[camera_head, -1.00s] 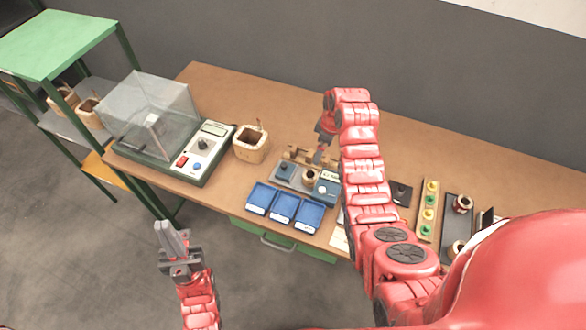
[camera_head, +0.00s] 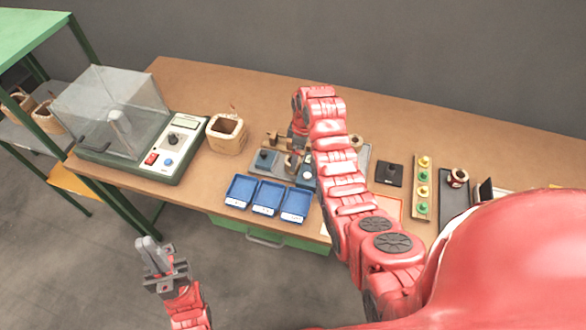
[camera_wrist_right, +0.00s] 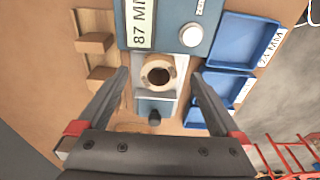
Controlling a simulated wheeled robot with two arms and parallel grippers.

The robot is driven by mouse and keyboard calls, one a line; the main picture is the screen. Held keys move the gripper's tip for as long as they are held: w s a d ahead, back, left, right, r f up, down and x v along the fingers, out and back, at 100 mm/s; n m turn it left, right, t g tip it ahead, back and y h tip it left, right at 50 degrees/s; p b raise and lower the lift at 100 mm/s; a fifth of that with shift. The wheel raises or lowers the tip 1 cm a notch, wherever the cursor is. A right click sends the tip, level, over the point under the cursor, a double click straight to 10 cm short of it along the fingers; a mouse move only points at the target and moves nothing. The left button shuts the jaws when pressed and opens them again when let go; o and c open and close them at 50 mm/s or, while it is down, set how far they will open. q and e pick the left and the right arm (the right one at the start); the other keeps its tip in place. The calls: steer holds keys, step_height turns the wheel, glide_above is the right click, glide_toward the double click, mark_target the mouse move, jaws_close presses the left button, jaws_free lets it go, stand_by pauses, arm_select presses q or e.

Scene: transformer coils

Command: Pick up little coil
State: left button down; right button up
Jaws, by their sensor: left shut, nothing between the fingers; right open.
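A little coil (camera_wrist_right: 158,75) with a round dark hole sits on the grey measuring device (camera_wrist_right: 165,30) in the right wrist view. My right gripper (camera_wrist_right: 161,72) is open, with one finger on each side of the coil and apart from it. In the head view the coil (camera_head: 291,162) is partly hidden by my right arm. My left gripper (camera_head: 150,243) is shut and empty, in front of the table at the lower left, away from the coil.
Several blue trays (camera_head: 267,198) lie right beside the device at the table's front. Wooden blocks (camera_wrist_right: 95,42) stand by it. Another coil (camera_head: 457,177) is at the right.

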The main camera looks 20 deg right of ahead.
steer(key=shift+w+a+f+p, duration=0.1)
steer(key=shift+a+f+p, duration=0.15)
steer(key=shift+p, duration=0.3)
steer(key=f, duration=0.1)
steer(key=f+p, duration=0.2)
steer(key=shift+w+a+f, duration=0.25)
steer(key=shift+w+a, duration=0.05)
steer(key=shift+w, duration=0.05)
steer(key=shift+f, duration=0.55)
jaws_close()
steer(key=shift+r, duration=0.1)
